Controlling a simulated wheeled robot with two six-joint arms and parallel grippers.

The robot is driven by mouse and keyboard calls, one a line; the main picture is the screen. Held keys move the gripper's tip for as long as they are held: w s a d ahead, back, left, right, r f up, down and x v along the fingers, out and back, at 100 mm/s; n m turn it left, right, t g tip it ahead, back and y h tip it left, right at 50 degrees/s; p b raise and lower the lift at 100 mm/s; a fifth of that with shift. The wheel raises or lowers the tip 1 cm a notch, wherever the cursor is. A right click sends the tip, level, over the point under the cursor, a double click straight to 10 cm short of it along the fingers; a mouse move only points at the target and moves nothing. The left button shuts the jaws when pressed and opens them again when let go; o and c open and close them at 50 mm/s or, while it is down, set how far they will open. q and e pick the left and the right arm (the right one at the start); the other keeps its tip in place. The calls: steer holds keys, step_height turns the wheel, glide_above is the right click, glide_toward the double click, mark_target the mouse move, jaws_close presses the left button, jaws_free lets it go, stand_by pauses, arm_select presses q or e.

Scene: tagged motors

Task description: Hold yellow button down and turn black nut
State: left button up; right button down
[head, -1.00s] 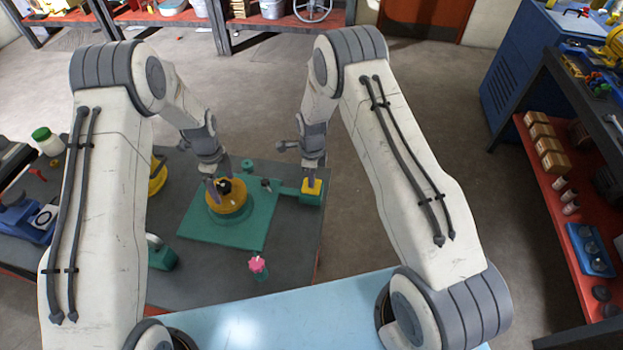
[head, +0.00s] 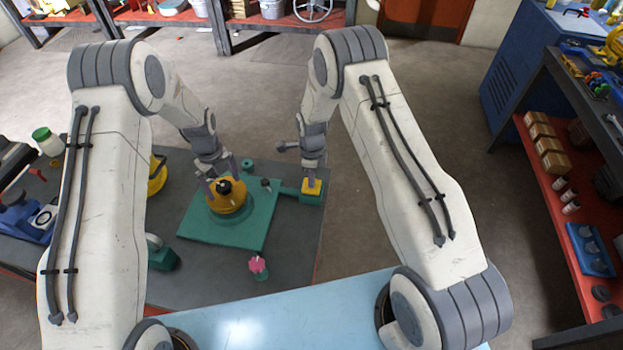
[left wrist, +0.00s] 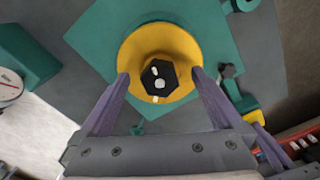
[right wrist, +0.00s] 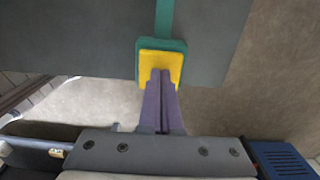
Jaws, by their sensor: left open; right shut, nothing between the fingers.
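The black nut (head: 224,187) sits on top of a yellow round housing (head: 229,204) on a green plate. In the left wrist view the nut (left wrist: 160,82) has pale marks on it. My left gripper (head: 224,184) is open, with its fingers on either side of the nut and visible gaps between. The yellow button (head: 312,187) is a square block on a green base at the plate's right. My right gripper (right wrist: 160,73) is shut and empty, its fingertips at the button (right wrist: 152,58) and apparently touching it. How far the button is pressed cannot be told.
The green plate (head: 215,232) lies on a dark grey table (head: 205,275). A pink knob (head: 257,265) stands in front of the plate, and a green-framed gauge (head: 160,255) stands to its left. A light blue surface (head: 270,315) is nearest me.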

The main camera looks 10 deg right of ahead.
arm_select(q)
steer(key=c, duration=1.3)
steer(key=n, duration=1.1)
steer(key=shift+n, duration=0.3)
steer(key=shift+c, duration=0.5)
steer(key=n, duration=0.3)
